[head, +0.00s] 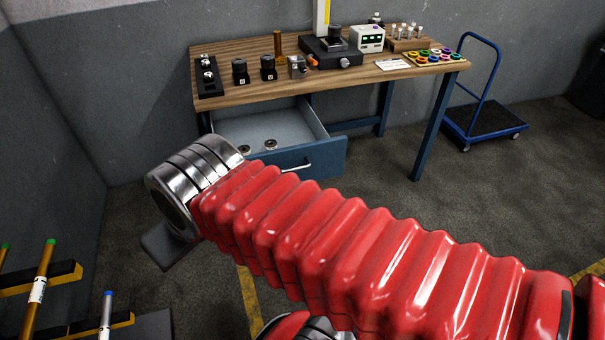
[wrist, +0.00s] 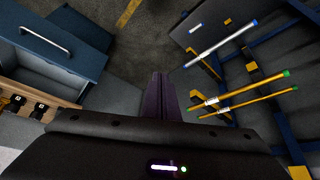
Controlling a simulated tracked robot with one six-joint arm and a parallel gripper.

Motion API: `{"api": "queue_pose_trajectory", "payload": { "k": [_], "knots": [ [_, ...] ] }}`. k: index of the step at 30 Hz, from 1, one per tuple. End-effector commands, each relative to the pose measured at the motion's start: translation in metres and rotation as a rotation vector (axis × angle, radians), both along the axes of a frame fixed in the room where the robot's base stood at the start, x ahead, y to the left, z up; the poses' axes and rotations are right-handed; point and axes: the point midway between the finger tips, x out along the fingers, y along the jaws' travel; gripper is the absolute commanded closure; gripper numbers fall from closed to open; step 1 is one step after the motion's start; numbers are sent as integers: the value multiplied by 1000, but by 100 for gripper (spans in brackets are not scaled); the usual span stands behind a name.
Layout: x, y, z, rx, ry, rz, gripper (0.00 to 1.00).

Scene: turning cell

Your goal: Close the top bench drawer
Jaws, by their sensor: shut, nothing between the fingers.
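The top bench drawer (head: 262,125) stands pulled out from under the left part of the wooden bench (head: 225,94). Its blue front (head: 325,160) has a silver handle (head: 297,167). Two small round metal parts lie inside it. In the wrist view the drawer front (wrist: 75,62) and handle (wrist: 45,36) are at the upper left. My gripper (wrist: 158,76) is shut and empty, its dark fingers in the middle of the wrist view, to the right of the drawer and apart from it. In the head view my red arm hides the drawer's lower left front.
Several tools and devices stand on the bench, including a white display box (head: 369,38). A blue trolley (head: 482,120) stands right of the bench. A rack with coloured-tipped rods (head: 38,290) is at the lower left. The floor before the bench is clear at right.

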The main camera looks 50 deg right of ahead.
Motion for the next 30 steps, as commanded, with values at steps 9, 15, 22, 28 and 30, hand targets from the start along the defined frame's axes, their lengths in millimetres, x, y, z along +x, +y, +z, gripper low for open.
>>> {"api": "queue_pose_trajectory", "payload": {
  "k": [9, 15, 22, 28, 30],
  "knots": [
    [0, 0, 0, 0, 0, -1, 100],
    [2, -12, -8, 1, 32, -42, 100],
    [7, -46, -42, 6, 149, -173, 100],
    [10, -86, -77, 16, 250, -288, 100],
    [11, -100, -90, 20, 278, -326, 100]
  ]
}}
